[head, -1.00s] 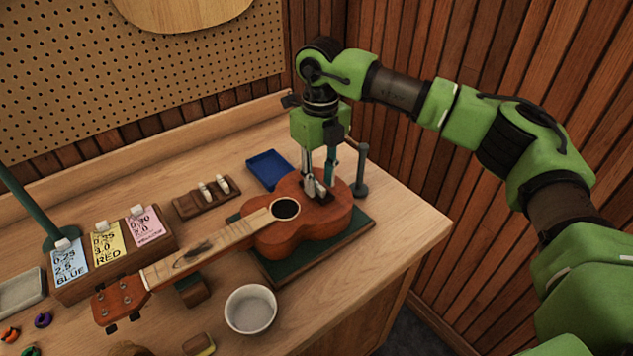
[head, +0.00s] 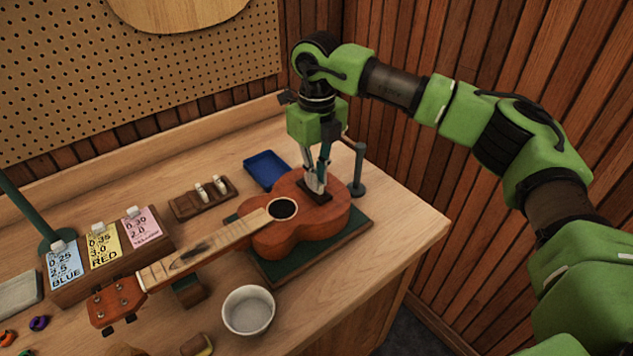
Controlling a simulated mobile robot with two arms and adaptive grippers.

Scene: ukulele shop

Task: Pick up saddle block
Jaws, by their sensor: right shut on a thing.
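The ukulele (head: 300,225) lies on a dark green mat (head: 345,229) on the bench, its neck pointing to the lower left. My right gripper (head: 316,189) points down over the dark bridge (head: 322,197) on the ukulele's body. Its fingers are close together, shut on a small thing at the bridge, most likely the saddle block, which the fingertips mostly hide. I cannot tell whether it is clear of the bridge. My left gripper is not in view.
A wooden rack (head: 190,205) with small white pieces and a blue tray (head: 266,169) stand behind the ukulele. A dark post (head: 358,172) stands close right of the gripper. A white bowl (head: 248,332) and a card holder (head: 75,292) are in front and left.

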